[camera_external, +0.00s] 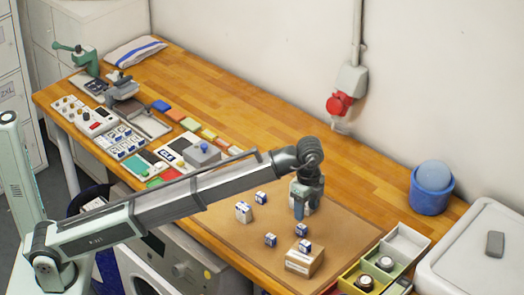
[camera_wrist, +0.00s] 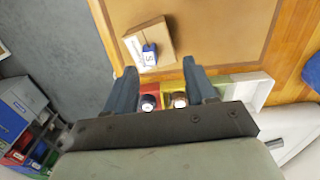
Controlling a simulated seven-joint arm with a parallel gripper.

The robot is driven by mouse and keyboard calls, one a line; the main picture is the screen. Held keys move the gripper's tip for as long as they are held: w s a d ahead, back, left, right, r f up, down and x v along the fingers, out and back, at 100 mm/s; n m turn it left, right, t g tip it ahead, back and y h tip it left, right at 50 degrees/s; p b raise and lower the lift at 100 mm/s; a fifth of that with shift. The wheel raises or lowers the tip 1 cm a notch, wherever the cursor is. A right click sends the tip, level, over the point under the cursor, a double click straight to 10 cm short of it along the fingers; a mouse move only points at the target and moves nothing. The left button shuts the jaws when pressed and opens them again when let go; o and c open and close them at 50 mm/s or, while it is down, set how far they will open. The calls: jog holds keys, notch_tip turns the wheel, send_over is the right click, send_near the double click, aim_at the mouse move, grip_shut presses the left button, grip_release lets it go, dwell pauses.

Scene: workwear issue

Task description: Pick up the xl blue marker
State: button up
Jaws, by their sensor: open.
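Several small blue-and-white size markers stand on the brown board (camera_external: 225,225), among them a left one (camera_external: 243,212), a back one (camera_external: 261,198), a front one (camera_external: 270,240) and one right of centre (camera_external: 302,230). Their letters are too small to read in the external view, so I cannot tell which is XL. Another blue marker (camera_external: 304,246) is on a cardboard box (camera_external: 300,263); in the wrist view this marker (camera_wrist: 149,55) reads S. My gripper (camera_external: 299,210) points down over the board, open, its fingers (camera_wrist: 160,68) apart with nothing visibly held.
A blue pot (camera_external: 431,195) and a light bin (camera_external: 480,250) stand farther right. Parts and coloured cards crowd the bench's left half. The bench behind the board is clear.

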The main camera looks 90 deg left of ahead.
jog(key=a+f+n, duration=0.1)
jog(key=a+f, duration=0.2)
jog(key=a, duration=0.5)
jog(key=n, duration=3.5)
send_over(302, 226)
jog(key=f, duration=1)
jog(key=shift+s+d, duration=0.15)
jog(key=shift+d, duration=0.05)
jog(key=shift+a+f, duration=0.2)
jog(key=shift+f, duration=2.65)
jog(key=shift+c, duration=0.2)
